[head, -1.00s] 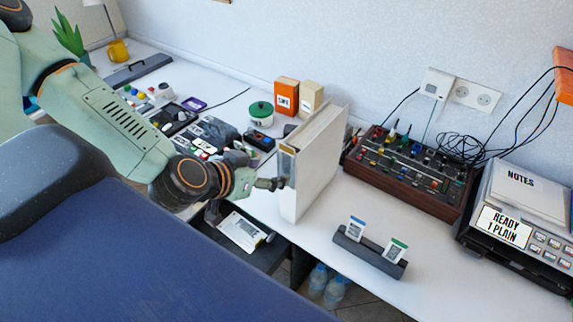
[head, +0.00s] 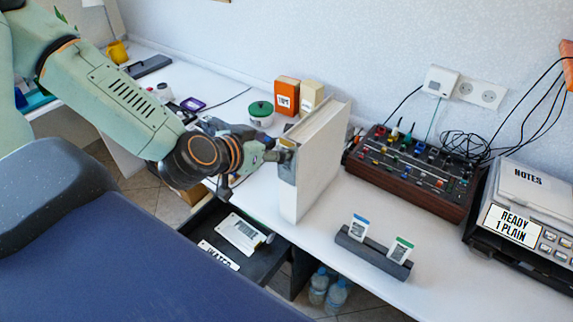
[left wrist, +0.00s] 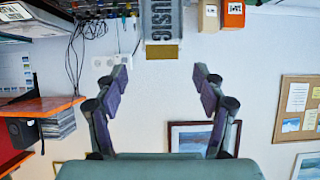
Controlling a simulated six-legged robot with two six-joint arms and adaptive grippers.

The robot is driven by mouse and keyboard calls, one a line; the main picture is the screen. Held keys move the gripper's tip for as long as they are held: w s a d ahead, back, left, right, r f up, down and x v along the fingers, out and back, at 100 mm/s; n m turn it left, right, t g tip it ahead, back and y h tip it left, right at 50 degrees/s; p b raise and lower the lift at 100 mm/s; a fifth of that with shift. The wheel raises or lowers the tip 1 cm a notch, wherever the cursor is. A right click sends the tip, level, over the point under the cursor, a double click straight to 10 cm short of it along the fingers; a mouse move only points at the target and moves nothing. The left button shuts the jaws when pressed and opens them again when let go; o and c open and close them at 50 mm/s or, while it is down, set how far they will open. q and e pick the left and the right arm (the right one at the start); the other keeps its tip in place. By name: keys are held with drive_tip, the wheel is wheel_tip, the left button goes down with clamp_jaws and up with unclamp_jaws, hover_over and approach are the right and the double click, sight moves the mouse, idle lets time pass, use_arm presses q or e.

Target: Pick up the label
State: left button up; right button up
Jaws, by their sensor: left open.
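A thick white binder (head: 318,170) stands upright on the white desk. Its spine bears a grey label with dark letters, seen in the left wrist view (left wrist: 160,22), above a tan strip (left wrist: 163,51). My left gripper (head: 284,157) is in front of the upper spine and partly covers it. In the left wrist view its two fingers (left wrist: 161,80) are open, with nothing between the tips. Whether they touch the binder cannot be told. A white lettered strip (head: 218,256) lies in an open dark drawer below, beside a white plate (head: 243,233). My right gripper is out of view.
A dark holder (head: 372,254) with two cards stands front right. A wood-sided mixer (head: 410,172) with cables and a printer (head: 520,225) are behind and right. Orange and cream boxes and a green-lidded pot (head: 261,112) stand left of the binder. Bottles stand under the desk.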

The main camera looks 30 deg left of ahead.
sight(287, 142)
use_arm(q)
drive_tip(key=b+x, duration=0.1)
drive_tip(key=x, duration=0.2)
drive_tip(key=shift+w+a+f+b, duration=0.15)
drive_tip(key=shift+a+f+b, duration=0.1)
drive_tip(key=shift+b, duration=0.1)
drive_tip(key=shift+w+d+f+b, duration=0.1)
drive_tip(key=shift+w+d+b, duration=0.15)
drive_tip(key=shift+w+b, duration=0.1)
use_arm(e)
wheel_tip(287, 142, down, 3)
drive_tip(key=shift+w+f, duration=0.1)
use_arm(q)
drive_tip(key=shift+a, duration=0.2)
drive_tip(key=shift+c, duration=0.2)
drive_tip(key=shift+w+d, duration=0.1)
drive_tip(key=shift+d, duration=0.05)
drive_tip(key=c, duration=0.7)
drive_tip(key=shift+c, duration=0.3)
